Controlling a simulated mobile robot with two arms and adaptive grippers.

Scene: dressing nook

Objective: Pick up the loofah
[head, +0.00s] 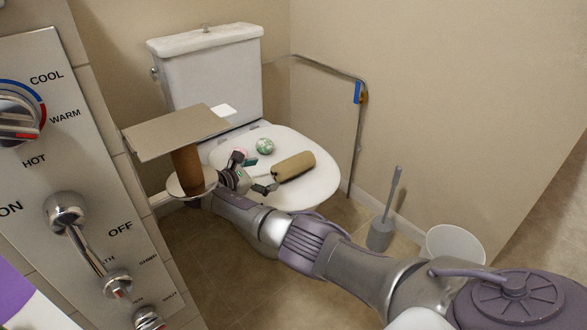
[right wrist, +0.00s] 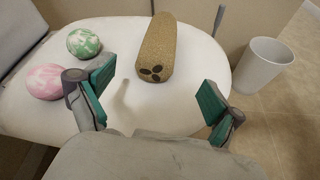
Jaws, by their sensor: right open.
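The loofah (head: 294,166) is a tan-brown cylinder lying on the closed white toilet lid (head: 318,187). In the right wrist view the loofah (right wrist: 156,48) points its near end, with dark holes, toward me. My right gripper (head: 258,174) is open and empty, just left of the loofah in the head view. In the right wrist view its teal-padded fingers (right wrist: 157,88) are wide apart, and the loofah lies beyond them, between their directions. The fingers do not touch it. My left gripper is not in view.
A green-and-white ball (head: 264,146) and a pink ball (right wrist: 45,82) lie on the lid left of the loofah. A metal rail (head: 357,135), toilet brush (head: 381,234) and white bin (head: 455,244) are to the right.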

